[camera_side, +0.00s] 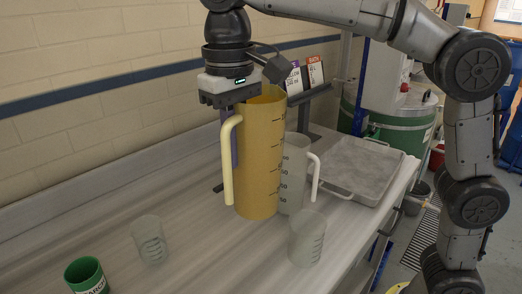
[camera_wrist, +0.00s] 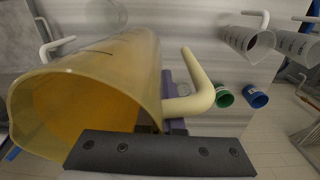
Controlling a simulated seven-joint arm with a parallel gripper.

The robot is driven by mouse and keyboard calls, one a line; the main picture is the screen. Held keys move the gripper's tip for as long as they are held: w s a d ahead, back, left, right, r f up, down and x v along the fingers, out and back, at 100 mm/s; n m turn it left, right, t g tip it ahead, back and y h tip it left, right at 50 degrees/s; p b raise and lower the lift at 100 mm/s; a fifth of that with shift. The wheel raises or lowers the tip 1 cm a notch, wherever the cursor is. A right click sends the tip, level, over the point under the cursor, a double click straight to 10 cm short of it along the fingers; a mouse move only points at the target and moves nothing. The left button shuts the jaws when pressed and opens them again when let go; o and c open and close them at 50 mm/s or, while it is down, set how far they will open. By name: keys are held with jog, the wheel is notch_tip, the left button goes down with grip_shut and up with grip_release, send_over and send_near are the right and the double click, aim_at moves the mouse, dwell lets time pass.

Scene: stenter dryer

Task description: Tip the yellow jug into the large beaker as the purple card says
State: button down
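The yellow jug (camera_side: 257,155) stands upright on the bench in the side view, its pale handle (camera_side: 228,165) to the left. Its wide mouth (camera_wrist: 75,110) faces the camera in the wrist view. My gripper (camera_side: 230,95) is at the jug's top, by the handle; a purple strip (camera_side: 235,150) shows between handle and jug, and whether the fingers hold the handle is unclear. Clear graduated beakers stand at front left (camera_side: 149,240) and front right (camera_side: 307,240); which is the large one is unclear. The purple card (camera_side: 293,82) stands at the back, its text too small to read.
A tall clear jug (camera_side: 293,175) with a white handle stands close at the yellow jug's right. A grey tray (camera_side: 360,170) lies beyond it, and a red card (camera_side: 315,72) stands by the purple one. A green cup (camera_side: 85,275) and a blue cup (camera_wrist: 255,97) are also there.

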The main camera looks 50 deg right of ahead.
jog(key=w+a+f+m, duration=0.1)
jog(key=w+a+m, duration=0.1)
jog(key=w+m, duration=0.45)
notch_tip(320, 180, down, 16)
jog(key=s+m, duration=0.1)
jog(key=shift+s+a+f, duration=0.2)
jog(key=shift+s+f, duration=0.05)
jog(key=shift+s, duration=0.15)
